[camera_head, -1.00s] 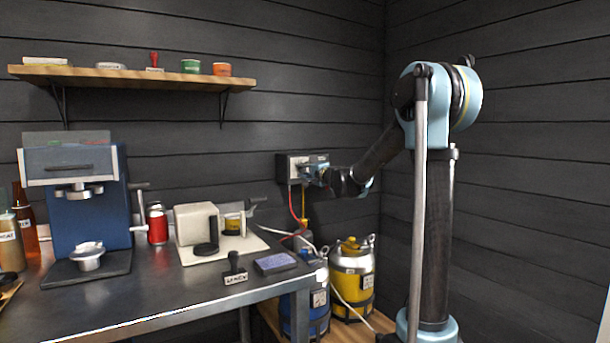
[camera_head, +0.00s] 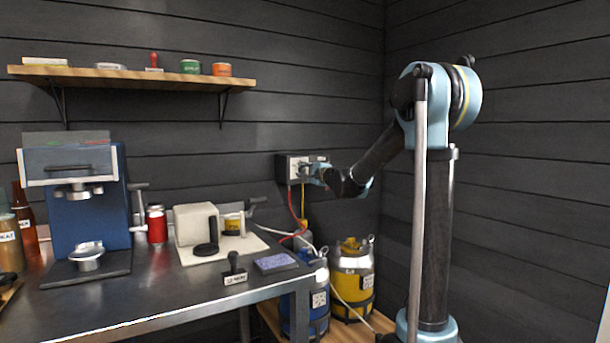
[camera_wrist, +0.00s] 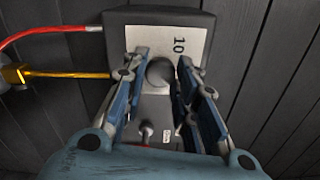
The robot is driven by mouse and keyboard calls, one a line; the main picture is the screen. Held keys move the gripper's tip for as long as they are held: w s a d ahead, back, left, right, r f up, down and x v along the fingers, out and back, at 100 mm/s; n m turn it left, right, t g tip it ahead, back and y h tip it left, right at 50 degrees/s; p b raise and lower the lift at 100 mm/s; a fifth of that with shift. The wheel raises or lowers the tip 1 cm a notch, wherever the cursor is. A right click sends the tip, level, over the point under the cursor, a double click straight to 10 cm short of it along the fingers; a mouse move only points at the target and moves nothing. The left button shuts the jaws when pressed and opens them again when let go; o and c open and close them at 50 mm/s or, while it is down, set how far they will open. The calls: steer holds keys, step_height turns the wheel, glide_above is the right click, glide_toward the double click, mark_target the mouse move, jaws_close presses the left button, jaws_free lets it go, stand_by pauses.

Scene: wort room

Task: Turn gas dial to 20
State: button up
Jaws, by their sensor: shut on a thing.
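The gas control box (camera_head: 289,168) is a dark box with a light front plate, fixed to the wall right of the table. In the wrist view the box (camera_wrist: 190,19) fills the upper middle. The round grey gas dial (camera_wrist: 160,72) sits on its plate, with a printed "10" beside it. My gripper (camera_wrist: 161,78) is shut on the dial, one blue-and-grey finger on each side. The dial's pointer and most other markings are hidden or too small to read. A small toggle-like lever (camera_wrist: 145,131) shows lower on the plate. In the head view my gripper (camera_head: 312,171) is at the box front.
A red hose (camera_wrist: 45,32) and a yellow hose (camera_wrist: 70,75) run from the box. Blue (camera_head: 318,292) and yellow (camera_head: 352,282) gas bottles stand below. The metal table (camera_head: 180,290) holds a blue machine (camera_head: 88,215) and a stamp (camera_head: 235,270). A shelf (camera_head: 130,77) hangs above.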

steer(key=shift+d+f, duration=0.1)
steer(key=o, duration=1)
steer(key=shift+f, duration=0.1)
steer(key=shift+o, duration=0.2)
steer(key=v, duration=1.1)
steer(key=shift+s+d, duration=0.25)
steer(key=shift+s, duration=0.05)
